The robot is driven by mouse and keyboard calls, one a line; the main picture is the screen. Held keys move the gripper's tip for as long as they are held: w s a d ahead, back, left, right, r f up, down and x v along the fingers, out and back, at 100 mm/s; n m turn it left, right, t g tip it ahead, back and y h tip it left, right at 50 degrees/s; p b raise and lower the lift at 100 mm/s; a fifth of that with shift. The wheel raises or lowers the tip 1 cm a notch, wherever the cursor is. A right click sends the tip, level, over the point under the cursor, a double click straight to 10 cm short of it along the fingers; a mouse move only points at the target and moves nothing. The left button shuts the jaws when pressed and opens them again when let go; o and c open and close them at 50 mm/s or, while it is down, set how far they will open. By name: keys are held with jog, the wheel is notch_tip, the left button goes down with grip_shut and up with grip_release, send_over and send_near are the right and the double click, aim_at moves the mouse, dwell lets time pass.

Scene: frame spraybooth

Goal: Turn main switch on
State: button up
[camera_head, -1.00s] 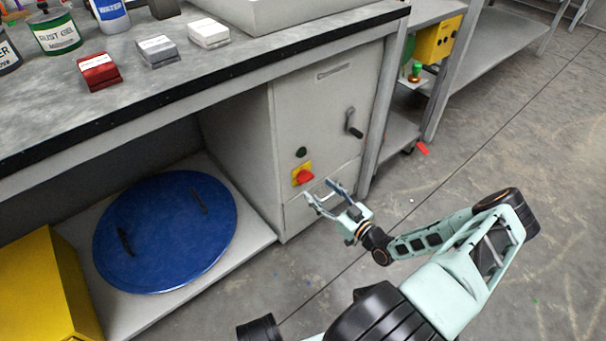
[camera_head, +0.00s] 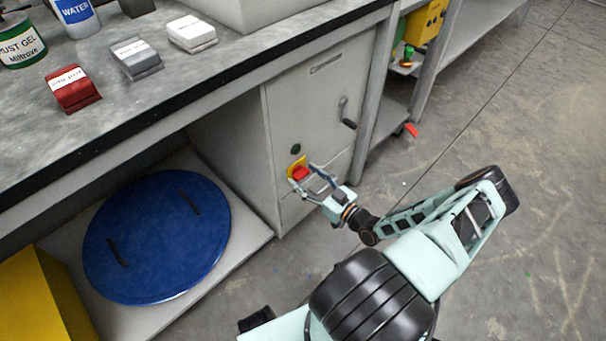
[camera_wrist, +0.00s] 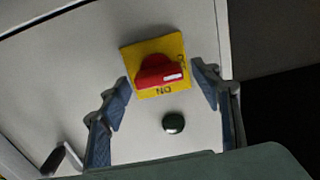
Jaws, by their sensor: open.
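The main switch is a red rotary knob (camera_head: 300,173) on a yellow plate (camera_head: 292,163), on the front of a grey cabinet under the bench. In the wrist view the red knob (camera_wrist: 157,72) lies on the yellow plate (camera_wrist: 172,46), which bears the letters "ON" at the edge nearer my gripper. My gripper (camera_head: 306,176) is open and empty in front of the switch. In the wrist view its blue-padded fingers (camera_wrist: 160,88) stand on either side of the knob. I cannot tell whether either finger touches it.
A dark round button (camera_head: 295,149) sits above the switch, and a crank-like door handle (camera_head: 346,113) is at the cabinet's right. A blue round lid (camera_head: 155,235) lies on the lower shelf. The bench top (camera_head: 215,75) overhangs the cabinet.

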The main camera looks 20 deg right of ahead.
jog(key=c, duration=1.2)
jog(key=shift+o, duration=0.2)
jog(key=shift+f+m+b, duration=0.1)
jog(key=shift+m+b, duration=0.2)
jog(key=shift+b, duration=0.05)
jog(key=m+b, duration=0.1)
jog(key=m, duration=0.1)
jog(key=shift+m+b, duration=0.4)
jog(key=m, duration=0.5)
jog(key=shift+w+d+m, duration=0.1)
jog(key=shift+d+m, duration=0.05)
jog(key=shift+m, duration=0.15)
jog(key=m, duration=0.4)
jog(key=shift+d, duration=0.1)
jog(key=shift+w+m, duration=0.1)
jog(key=shift+m, duration=2.3)
